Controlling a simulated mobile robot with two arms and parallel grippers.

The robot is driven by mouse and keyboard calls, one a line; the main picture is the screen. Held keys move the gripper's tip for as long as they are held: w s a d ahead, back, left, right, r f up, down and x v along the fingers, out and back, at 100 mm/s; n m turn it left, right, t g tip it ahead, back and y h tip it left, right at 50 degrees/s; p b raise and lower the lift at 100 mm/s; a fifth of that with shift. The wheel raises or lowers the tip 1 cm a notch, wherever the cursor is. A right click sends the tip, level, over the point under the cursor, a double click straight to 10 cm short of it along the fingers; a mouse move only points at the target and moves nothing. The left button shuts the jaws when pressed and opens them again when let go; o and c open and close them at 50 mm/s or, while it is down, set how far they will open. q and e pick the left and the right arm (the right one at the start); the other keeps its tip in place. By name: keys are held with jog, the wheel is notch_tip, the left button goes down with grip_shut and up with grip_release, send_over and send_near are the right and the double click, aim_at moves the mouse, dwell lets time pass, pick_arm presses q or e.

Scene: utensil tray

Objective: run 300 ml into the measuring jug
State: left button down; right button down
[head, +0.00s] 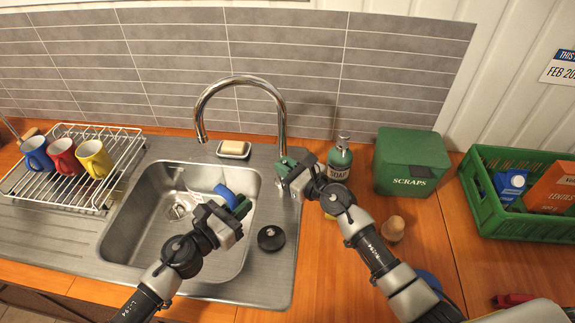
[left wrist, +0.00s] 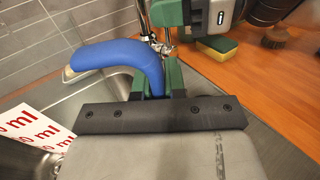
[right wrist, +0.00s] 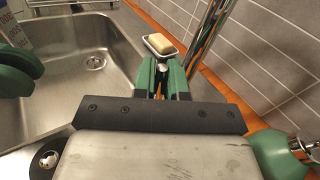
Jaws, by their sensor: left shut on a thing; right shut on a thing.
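My left gripper (head: 240,207) is shut on the blue handle (left wrist: 115,62) of the measuring jug, over the right side of the sink. In the head view the handle (head: 224,194) shows, but my gripper hides much of the jug. Red "ml" marks on the jug (left wrist: 38,128) show in the left wrist view; its water level does not show. My right gripper (head: 287,168) is shut at the base of the chrome tap (head: 281,118), on the tap lever (right wrist: 162,70), which is mostly hidden by the fingers. No stream shows below the spout (head: 202,137).
The steel sink (head: 140,235) has a drain at its back. A soap dish (head: 233,149), soap bottle (head: 340,160) and black plug (head: 271,238) stand close by. A rack with mugs (head: 95,205) is left; a scraps bin (head: 411,165) and green crate (head: 478,200) are right.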

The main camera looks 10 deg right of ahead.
jog(key=shift+a+f+n+g+h, duration=0.25)
jog(key=shift+a+n+h, duration=0.15)
jog(key=shift+a+n, duration=0.25)
jog(key=shift+a+f+n+g+h, duration=0.2)
jog(key=shift+a+n+g+h, duration=0.15)
jog(key=shift+a+n, duration=0.25)
jog(key=shift+a+f+n+g+h, duration=0.25)
jog(key=shift+a+n+h, duration=0.2)
jog(key=shift+a+n, duration=0.2)
jog(key=c, duration=1.2)
grip_release()
jog(key=v, duration=1.2)
jog(key=shift+a, duration=0.1)
